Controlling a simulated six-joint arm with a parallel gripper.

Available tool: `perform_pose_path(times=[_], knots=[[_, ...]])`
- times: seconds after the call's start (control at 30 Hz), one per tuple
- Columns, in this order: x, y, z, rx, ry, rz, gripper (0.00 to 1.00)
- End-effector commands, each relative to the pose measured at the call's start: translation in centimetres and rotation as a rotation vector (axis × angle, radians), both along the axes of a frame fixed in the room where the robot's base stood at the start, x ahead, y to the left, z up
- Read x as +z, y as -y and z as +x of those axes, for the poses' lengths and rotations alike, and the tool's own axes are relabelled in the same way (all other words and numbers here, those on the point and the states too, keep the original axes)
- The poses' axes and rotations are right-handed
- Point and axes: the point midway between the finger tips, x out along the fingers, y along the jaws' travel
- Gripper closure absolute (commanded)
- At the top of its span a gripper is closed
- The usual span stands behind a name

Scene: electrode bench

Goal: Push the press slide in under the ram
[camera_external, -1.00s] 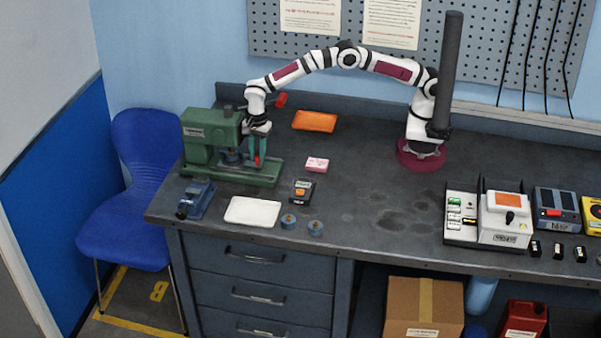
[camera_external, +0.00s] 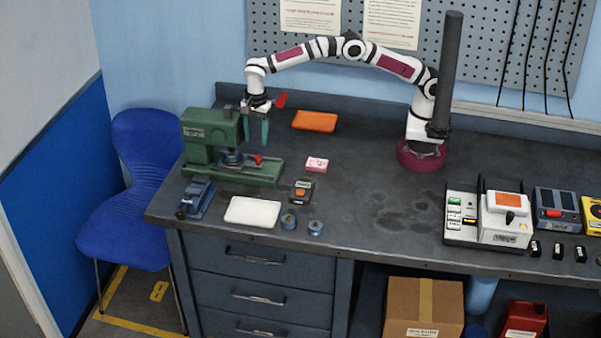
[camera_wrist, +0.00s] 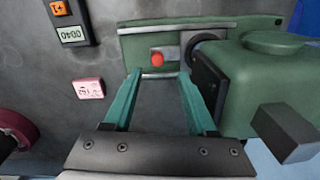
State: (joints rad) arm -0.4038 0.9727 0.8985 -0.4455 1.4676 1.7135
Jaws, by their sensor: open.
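The green press (camera_external: 205,150) stands at the left end of the bench. Its slide (camera_external: 245,166) is a grey plate on the green base, with a red knob (camera_external: 258,159) at its outer side. The slide's inner end is close by the ram (camera_external: 232,156); how far under it reaches is hard to tell. My gripper (camera_external: 258,143) is open and empty, pointing down above and behind the knob, apart from it. In the wrist view, the red knob (camera_wrist: 158,57) shows beyond my teal fingertips (camera_wrist: 159,72), with the press head (camera_wrist: 275,85) at right.
A pink box (camera_external: 317,164) and a small meter (camera_external: 302,189) are right of the press. The bench middle is clear.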

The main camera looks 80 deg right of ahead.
Motion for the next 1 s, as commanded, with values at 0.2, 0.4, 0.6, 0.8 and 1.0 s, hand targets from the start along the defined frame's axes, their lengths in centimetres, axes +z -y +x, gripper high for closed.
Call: perform_pose_path(times=[0.2,0.4,0.6,0.8,1.0], knots=[[5.5,-0.1,-0.1,-0.001,0.004,0.002,0.43],[8.5,-0.1,-0.3,0.0,0.003,0.002,0.43],[9.0,-0.1,-0.3,0.0,0.001,0.0,0.43],[9.0,0.0,-0.3,0.0,0.001,0.001,0.43],[10.6,1.5,-1.3,0.066,-0.004,0.005,0.43]])
